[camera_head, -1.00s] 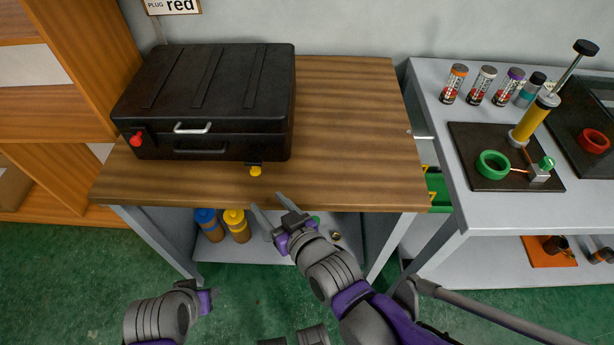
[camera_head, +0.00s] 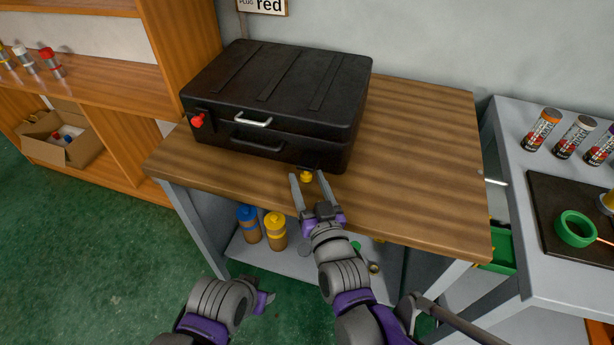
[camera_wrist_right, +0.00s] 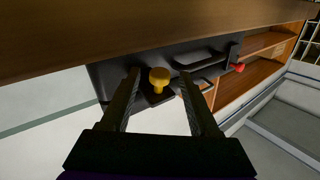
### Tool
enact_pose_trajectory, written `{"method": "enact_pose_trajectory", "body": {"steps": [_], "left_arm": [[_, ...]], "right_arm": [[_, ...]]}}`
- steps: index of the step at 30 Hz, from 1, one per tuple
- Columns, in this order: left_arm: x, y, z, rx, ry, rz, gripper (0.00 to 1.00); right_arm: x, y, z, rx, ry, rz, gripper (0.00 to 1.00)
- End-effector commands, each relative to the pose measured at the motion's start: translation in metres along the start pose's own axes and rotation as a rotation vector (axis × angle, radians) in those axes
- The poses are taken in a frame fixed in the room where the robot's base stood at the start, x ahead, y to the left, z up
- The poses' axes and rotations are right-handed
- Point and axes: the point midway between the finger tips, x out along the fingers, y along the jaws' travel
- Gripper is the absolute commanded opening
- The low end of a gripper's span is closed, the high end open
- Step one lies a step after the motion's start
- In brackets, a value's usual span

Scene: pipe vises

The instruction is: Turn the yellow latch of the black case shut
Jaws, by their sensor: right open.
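The black case (camera_head: 275,98) lies closed on the wooden table, with a silver handle on its front. The yellow latch (camera_head: 305,176) is at the right end of its front, and a red latch (camera_head: 197,121) is at the left end. My right gripper (camera_head: 311,181) is open in front of the case, its fingers pointing at the yellow latch. In the right wrist view the yellow latch (camera_wrist_right: 159,78) shows between and just beyond the two open fingers (camera_wrist_right: 158,82); I cannot see any contact. My left gripper (camera_head: 264,300) is low in front of the table; its fingers are not clear.
The wooden table (camera_head: 425,140) is bare to the right of the case. Blue-capped (camera_head: 248,224) and yellow-capped (camera_head: 275,230) bottles stand on the shelf below. A grey bench (camera_head: 505,170) with tools stands at right, a wooden shelf unit (camera_head: 110,80) at left.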

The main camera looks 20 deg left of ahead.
Motion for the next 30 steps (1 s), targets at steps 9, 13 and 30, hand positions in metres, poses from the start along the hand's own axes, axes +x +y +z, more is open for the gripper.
{"method": "enact_pose_trajectory", "body": {"steps": [9, 13, 30], "left_arm": [[0.003, 0.0, 0.001, 0.0, -0.001, 0.0, 0.5], [0.002, 0.0, 0.001, 0.0, -0.001, 0.0, 0.5], [0.002, 0.0, 0.001, 0.0, -0.001, 0.0, 0.5]], "right_arm": [[0.019, 0.0, 0.0, 0.0, 0.0, 0.0, 0.62], [0.018, 0.0, 0.0, 0.0, 0.0, 0.0, 0.62], [0.018, 0.0, 0.0, 0.0, -0.001, 0.0, 0.0]]}}
